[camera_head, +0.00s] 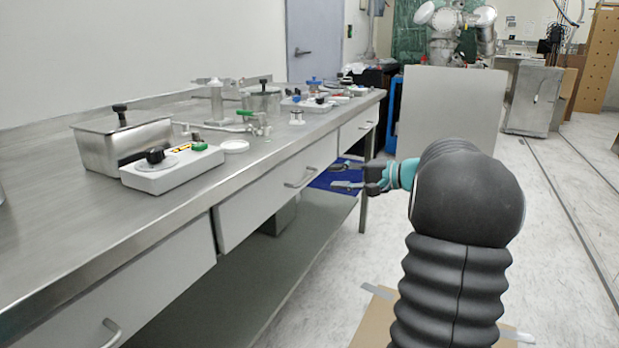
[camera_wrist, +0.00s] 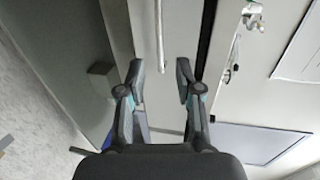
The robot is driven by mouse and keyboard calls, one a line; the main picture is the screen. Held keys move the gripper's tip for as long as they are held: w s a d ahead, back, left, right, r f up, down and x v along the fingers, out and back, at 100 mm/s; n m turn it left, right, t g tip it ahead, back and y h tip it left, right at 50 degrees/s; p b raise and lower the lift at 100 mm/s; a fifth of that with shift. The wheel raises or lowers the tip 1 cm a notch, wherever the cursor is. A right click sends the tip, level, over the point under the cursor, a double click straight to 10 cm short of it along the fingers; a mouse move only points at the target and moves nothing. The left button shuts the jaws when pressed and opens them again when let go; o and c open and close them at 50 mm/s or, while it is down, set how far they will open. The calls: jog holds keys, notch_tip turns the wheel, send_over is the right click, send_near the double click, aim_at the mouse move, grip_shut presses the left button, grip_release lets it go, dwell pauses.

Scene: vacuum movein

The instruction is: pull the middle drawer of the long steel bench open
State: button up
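The long steel bench (camera_head: 60,235) runs along the left wall in the head view. Its middle drawer (camera_head: 262,198) has a pale front that looks shut. The drawer's bar handle (camera_head: 300,181) is on that front. My gripper (camera_head: 336,176) is open and empty, to the right of the handle in the head view and apart from it. In the wrist view the handle (camera_wrist: 159,35) comes down from the top edge, and its lower end lies between the lines of my open fingertips (camera_wrist: 160,70). How far the handle is from the fingertips in depth is hard to tell.
A near drawer (camera_head: 125,295) and a far drawer (camera_head: 358,129) flank the middle one. A steel pan (camera_head: 120,145), a white device (camera_head: 172,168) and small parts stand on the bench. A lower shelf (camera_head: 285,260) runs beneath. Open floor lies right; a grey panel (camera_head: 452,110) stands beyond.

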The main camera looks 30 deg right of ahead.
aim_at(311, 177)
jog(key=x, duration=0.8)
jog(key=shift+w+a, duration=0.2)
jog(key=shift+w, duration=0.15)
grip_shut()
